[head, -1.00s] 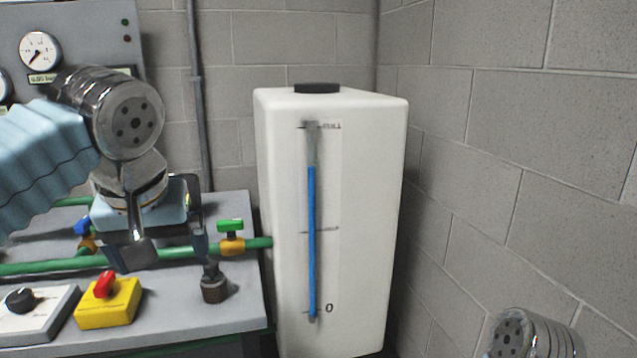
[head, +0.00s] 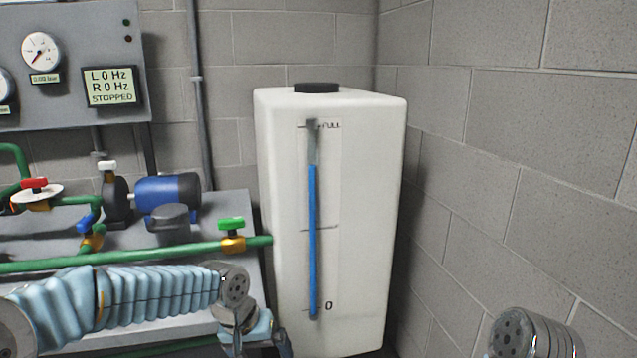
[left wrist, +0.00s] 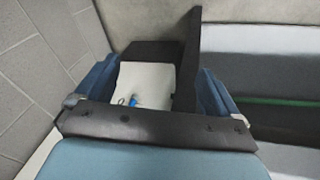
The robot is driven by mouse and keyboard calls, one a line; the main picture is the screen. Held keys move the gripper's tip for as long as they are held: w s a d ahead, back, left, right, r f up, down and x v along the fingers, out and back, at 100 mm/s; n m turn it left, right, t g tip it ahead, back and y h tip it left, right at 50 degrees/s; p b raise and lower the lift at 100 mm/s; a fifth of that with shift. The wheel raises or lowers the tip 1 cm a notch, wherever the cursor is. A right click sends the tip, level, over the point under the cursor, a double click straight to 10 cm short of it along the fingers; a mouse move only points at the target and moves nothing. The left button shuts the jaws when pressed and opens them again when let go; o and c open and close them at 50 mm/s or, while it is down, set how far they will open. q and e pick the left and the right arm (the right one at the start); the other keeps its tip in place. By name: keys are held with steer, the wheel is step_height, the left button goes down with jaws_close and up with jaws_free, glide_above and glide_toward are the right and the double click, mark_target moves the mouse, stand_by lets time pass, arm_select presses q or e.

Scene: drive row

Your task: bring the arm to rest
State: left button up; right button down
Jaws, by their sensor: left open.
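My left arm, in a light blue sleeve, reaches in low from the left in the head view, in front of the bench. My left gripper (head: 258,346) hangs at its end by the bench's front right corner, cut off by the lower picture edge. In the left wrist view its dark fingers (left wrist: 160,75) stand apart. A pale surface with a small blue spot shows between them, and I cannot tell what it is. I see nothing held. Only a metal joint of my right arm shows at the lower right; its gripper is out of view.
A white tank (head: 355,220) with a blue level strip stands right of the bench (head: 215,205). A green pipe (head: 150,255) with a green-handled valve (head: 232,232) crosses the bench. A blue pump motor (head: 168,190) stands behind. The display (head: 110,87) reads STOPPED. Block wall at right.

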arm_select(q)
steer(key=s+d+f+g+h, duration=0.15)
steer(key=s+f, duration=0.25)
steer(key=f, duration=1.2)
steer(key=s+f+n, duration=0.2)
steer(key=s+f, duration=1.3)
steer(key=shift+s+a+f, duration=0.2)
steer(key=shift+a+f, duration=0.1)
steer(key=shift+a, duration=0.15)
